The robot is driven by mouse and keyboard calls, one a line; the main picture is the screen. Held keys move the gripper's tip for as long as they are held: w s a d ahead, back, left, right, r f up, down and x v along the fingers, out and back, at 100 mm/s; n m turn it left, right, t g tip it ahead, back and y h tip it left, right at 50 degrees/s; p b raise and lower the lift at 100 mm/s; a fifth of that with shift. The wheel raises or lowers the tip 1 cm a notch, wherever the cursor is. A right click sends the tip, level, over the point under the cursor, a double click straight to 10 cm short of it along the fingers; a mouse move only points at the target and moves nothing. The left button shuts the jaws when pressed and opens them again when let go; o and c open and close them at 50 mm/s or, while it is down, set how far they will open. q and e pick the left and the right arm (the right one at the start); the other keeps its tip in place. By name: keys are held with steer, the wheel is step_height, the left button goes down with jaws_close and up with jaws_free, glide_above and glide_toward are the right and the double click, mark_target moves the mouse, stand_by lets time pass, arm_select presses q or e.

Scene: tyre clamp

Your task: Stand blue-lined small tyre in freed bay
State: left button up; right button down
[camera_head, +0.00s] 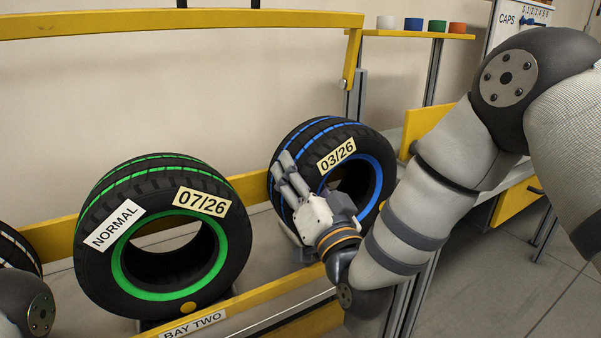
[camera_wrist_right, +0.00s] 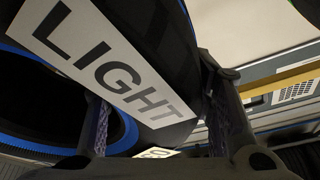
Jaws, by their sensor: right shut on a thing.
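The small blue-lined tyre (camera_head: 335,130) is upright at the right end of the yellow rack, labelled 03/26. My right gripper (camera_head: 285,192) is shut on its left side. In the right wrist view the tyre's tread (camera_wrist_right: 165,45), with a LIGHT label, lies between the two fingers (camera_wrist_right: 155,115). My forearm and gripper hide the tyre's lower part, so I cannot tell whether it rests on the rack. A green-lined tyre (camera_head: 90,215), labelled NORMAL and 07/26, stands left of it in the bay marked BAY TWO. My left gripper is out of view.
A yellow rail (camera_head: 180,20) runs above the rack, and a front rail (camera_head: 255,298) runs below the tyres. A white-lined tyre (camera_head: 18,250) stands at the far left. A small shelf (camera_head: 420,35) with coloured caps is behind on the right.

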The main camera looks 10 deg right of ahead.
steer(key=shift+f, duration=0.45)
stand_by(1.0)
steer(key=c, duration=0.7)
jaws_free()
steer(key=shift+o, duration=0.3)
steer(key=shift+f, duration=0.1)
steer(key=shift+f, duration=0.2)
steer(key=shift+o, duration=0.2)
steer(key=o, duration=0.6)
steer(key=shift+r, duration=0.1)
